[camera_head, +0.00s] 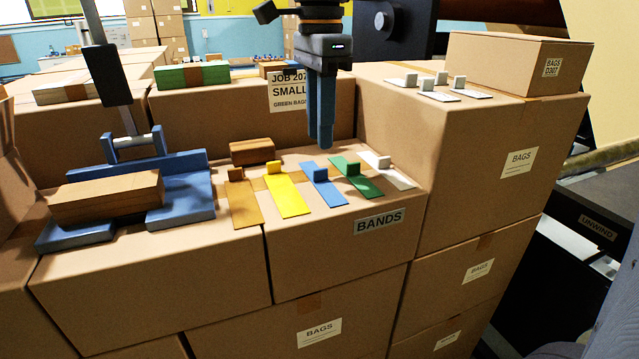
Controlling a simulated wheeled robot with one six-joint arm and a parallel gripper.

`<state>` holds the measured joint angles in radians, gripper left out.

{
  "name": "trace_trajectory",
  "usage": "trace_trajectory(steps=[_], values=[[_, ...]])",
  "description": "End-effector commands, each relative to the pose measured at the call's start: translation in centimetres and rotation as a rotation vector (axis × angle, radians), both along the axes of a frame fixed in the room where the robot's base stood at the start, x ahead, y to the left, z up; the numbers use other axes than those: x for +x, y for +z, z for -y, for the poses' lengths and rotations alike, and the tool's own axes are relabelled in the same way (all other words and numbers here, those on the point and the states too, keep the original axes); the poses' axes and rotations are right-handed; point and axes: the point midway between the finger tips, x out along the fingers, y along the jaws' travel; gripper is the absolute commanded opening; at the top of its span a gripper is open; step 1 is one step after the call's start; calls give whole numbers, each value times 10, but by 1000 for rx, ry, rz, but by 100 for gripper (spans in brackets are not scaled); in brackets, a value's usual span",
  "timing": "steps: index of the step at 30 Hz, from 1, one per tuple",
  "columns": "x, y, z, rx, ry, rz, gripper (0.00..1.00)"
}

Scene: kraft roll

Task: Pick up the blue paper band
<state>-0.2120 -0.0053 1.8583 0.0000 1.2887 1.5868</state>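The blue paper band (326,190) lies flat on the box top marked BANDS, between the yellow band (287,196) and the green band (360,180). A small blue block (320,171) stands up from its far part. My gripper (320,143) points straight down with blue fingers. It appears above the blue band's far end, with a visible gap between fingertips and block. I see nothing held in it. The fingers overlap in this view, so their opening is unclear.
An orange-brown band (243,200) and a white band (388,173) lie in the same row. A brown block (252,151) sits behind the row. A blue fixture (185,197) with a brown stack (105,197) stands left. Taller boxes (480,150) rise at right.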

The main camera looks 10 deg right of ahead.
Motion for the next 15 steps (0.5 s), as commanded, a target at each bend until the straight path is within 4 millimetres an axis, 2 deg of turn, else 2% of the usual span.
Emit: trace_trajectory(steps=[8, 15], values=[[-3, -27, 0, -1, 0, -3, 28], [-4, -60, 0, 0, 0, -2, 28]])
